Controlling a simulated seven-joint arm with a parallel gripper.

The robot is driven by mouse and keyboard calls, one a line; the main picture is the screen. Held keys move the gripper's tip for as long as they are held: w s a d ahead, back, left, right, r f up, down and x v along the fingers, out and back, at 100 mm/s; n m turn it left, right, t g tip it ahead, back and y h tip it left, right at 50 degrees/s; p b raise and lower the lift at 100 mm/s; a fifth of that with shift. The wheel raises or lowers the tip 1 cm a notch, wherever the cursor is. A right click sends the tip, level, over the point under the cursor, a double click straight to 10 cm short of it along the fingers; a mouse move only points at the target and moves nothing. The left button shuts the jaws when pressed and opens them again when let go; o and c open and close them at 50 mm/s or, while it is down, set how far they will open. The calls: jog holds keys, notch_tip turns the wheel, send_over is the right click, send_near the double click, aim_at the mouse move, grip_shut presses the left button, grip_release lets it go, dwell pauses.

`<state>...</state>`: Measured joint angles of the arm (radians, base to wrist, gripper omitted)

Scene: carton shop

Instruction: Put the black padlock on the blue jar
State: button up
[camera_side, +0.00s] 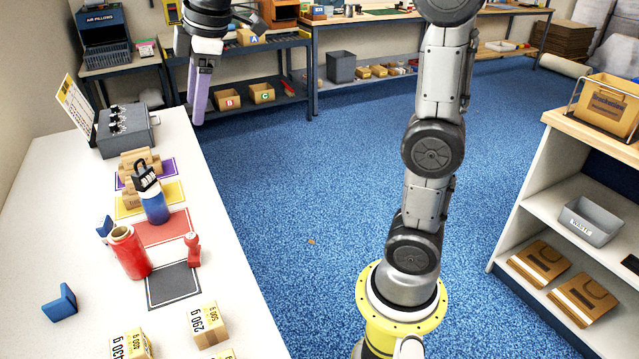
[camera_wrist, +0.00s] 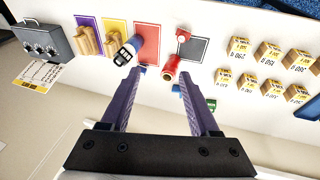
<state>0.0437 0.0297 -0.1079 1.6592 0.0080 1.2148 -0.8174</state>
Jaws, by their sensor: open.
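The blue jar (camera_side: 155,208) stands on the table at the edge of the red mat, beside the yellow mat. The black padlock (camera_side: 146,179) rests on top of the jar, looking tilted, with its shackle upward. In the wrist view the padlock (camera_wrist: 122,58) shows against the jar (camera_wrist: 134,43), left of my fingers. My gripper (camera_side: 197,108) has purple fingers and hangs above and beyond the table's right edge, apart from the jar and padlock. In the wrist view my gripper (camera_wrist: 164,78) is open with nothing between its fingers.
A red jar (camera_side: 130,254) and a small red piece (camera_side: 192,249) stand near the grey mat (camera_side: 172,286). Blue pieces (camera_side: 60,303) lie left. Wooden pieces (camera_side: 138,163) and a grey box (camera_side: 127,131) are farther back. Several cartons (camera_side: 209,325) stand at the front.

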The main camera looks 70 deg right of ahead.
jog(key=s+f+m, duration=0.4)
jog(key=s+f, duration=0.2)
jog(key=s, duration=0.5)
jog(key=s+a+f+m+t, duration=0.1)
jog(key=s+f+m, duration=0.3)
jog(key=s, duration=0.7)
jog(key=shift+a+f+m+t, duration=0.3)
jog(key=shift+f+m, duration=0.1)
jog(key=shift+f, duration=0.5)
